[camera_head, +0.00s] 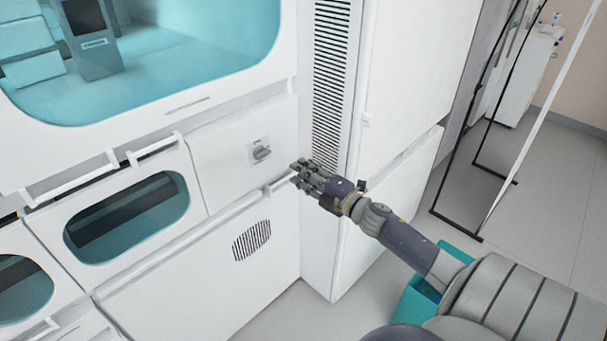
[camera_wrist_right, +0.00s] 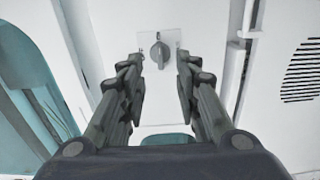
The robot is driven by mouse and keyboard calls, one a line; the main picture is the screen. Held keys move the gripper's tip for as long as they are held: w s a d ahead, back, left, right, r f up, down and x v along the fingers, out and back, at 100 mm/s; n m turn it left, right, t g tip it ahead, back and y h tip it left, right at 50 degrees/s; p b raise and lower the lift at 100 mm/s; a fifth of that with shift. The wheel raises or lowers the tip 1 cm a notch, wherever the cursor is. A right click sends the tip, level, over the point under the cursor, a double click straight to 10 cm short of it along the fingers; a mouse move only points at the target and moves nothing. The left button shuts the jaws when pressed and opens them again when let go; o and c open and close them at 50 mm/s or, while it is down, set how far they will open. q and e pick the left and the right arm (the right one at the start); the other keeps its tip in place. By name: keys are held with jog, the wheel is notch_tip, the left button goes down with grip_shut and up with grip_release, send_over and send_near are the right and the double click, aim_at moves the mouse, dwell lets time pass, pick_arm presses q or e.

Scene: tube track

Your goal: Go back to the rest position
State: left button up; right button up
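My right gripper (camera_head: 300,172) is stretched out in front of the white machine, just right of and below a grey rotary knob (camera_head: 261,152) on a small plate. In the right wrist view the two fingers of my right gripper (camera_wrist_right: 160,88) stand apart with nothing between them. The knob (camera_wrist_right: 160,54) shows beyond the fingertips, centred in the gap and apart from them. My left gripper is not in view.
The white machine (camera_head: 225,175) has windowed doors with bar handles on the left. A tall white cabinet (camera_head: 415,75) stands right of it. A black-framed stand (camera_head: 475,165) is at the right. Grey floor (camera_head: 545,200) shows open beyond.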

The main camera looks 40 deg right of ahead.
jog(key=shift+f, duration=0.1)
jog(key=s+d+f+m+g+h, duration=0.1)
jog(key=s+f+m+g, duration=0.15)
jog(key=f, duration=0.85)
jog(key=s+f+m+g+h, duration=0.2)
jog(key=s+f+m, duration=0.2)
jog(key=f, duration=0.7)
jog(key=s+a+f+m+g, duration=0.2)
jog(key=s+f, duration=0.3)
jog(key=f, duration=0.3)
jog(key=s+a+f+m+g, duration=0.2)
jog(key=s+f, duration=0.3)
jog(key=f, duration=0.2)
jog(key=s+a+f+m+g, duration=0.2)
jog(key=s+a+f, duration=0.4)
jog(key=s, duration=0.4)
jog(key=s+a+f+m+g+y, duration=0.1)
jog(key=s+a+f+m+g, duration=0.1)
jog(key=s+a+f, duration=0.4)
jog(key=s+a+f+m+g, duration=0.2)
jog(key=s+a+f+g, duration=0.2)
jog(key=s, duration=1.2)
jog(key=a+f, duration=0.3)
jog(key=shift+s+a+y, duration=0.25)
jog(key=shift+y, duration=0.15)
jog(key=shift+g, duration=0.25)
